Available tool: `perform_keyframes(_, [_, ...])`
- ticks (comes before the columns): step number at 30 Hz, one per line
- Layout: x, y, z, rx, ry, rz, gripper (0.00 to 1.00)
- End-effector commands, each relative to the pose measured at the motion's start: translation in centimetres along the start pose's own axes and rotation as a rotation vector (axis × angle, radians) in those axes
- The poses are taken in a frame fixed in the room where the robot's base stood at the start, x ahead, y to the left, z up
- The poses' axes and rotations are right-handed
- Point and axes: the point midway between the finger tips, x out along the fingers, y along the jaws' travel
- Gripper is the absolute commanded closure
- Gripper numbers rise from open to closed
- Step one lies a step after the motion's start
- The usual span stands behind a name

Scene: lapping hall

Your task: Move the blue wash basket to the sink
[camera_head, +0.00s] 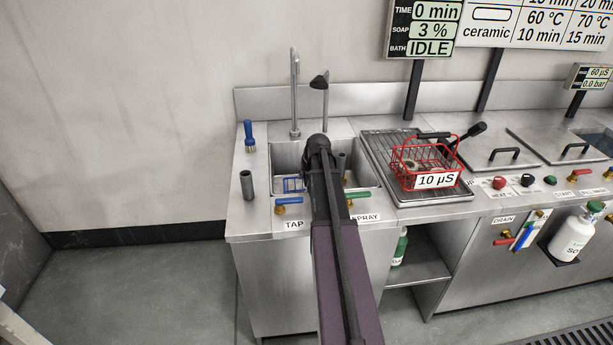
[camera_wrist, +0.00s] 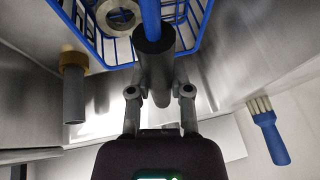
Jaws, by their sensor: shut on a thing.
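The sink (camera_head: 288,156) is a steel basin under a tall tap. In the wrist view, the blue basket (camera_wrist: 192,32) fills the top and has a metal ring (camera_wrist: 117,17) in it. My gripper (camera_wrist: 160,88) is shut on the dark grip of the basket's blue handle. In the head view my arm hides the gripper and most of the basket. I cannot tell whether the basket touches the sink floor.
A red basket (camera_head: 424,156) labelled 10 µS stands on the drainboard (camera_head: 381,149) right of the sink. A blue brush (camera_head: 249,134) and a grey cylinder (camera_head: 247,185) stand left of the sink. A blue tap lever (camera_head: 289,201) and green spray lever (camera_head: 358,195) line the front edge.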

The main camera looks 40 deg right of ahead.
Motion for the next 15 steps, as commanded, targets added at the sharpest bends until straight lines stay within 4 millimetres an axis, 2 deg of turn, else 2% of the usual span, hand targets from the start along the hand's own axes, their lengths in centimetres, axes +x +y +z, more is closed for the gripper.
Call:
perform_keyframes(2, [0.26,0.06,0.09,0.0,0.001,0.0,1.0])
perform_keyframes(3, [0.15,0.05,0.07,0.0,0.0,0.0,0.62])
perform_keyframes(5, [0.14,0.05,0.06,0.0,0.0,0.0,0.44])
perform_keyframes(6, [0.14,0.05,0.06,0.0,0.0,0.0,0.4])
perform_keyframes(15, [0.13,0.05,0.06,0.0,0.0,0.0,0.4])
